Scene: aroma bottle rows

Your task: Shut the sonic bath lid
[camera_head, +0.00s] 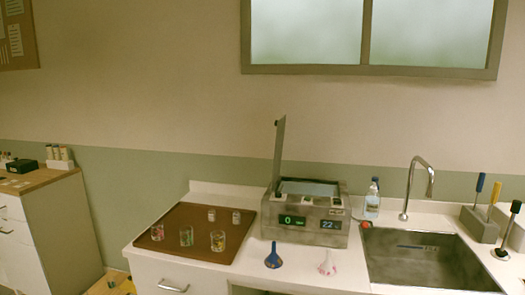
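The sonic bath (308,221) is a grey metal box on the white counter, left of the sink. Its front shows two lit green and blue displays. Its lid (279,152) stands upright at the left side of the box, so the bath is open. The light basin opening (309,188) shows on top. My gripper is not in view.
A brown tray (186,248) left of the bath holds several small glasses and jars. A blue funnel (273,257) and a pale pink one (327,264) stand in front of the bath. A clear bottle (372,203), faucet (411,188), sink (420,285) and brush holder (478,225) are on the right.

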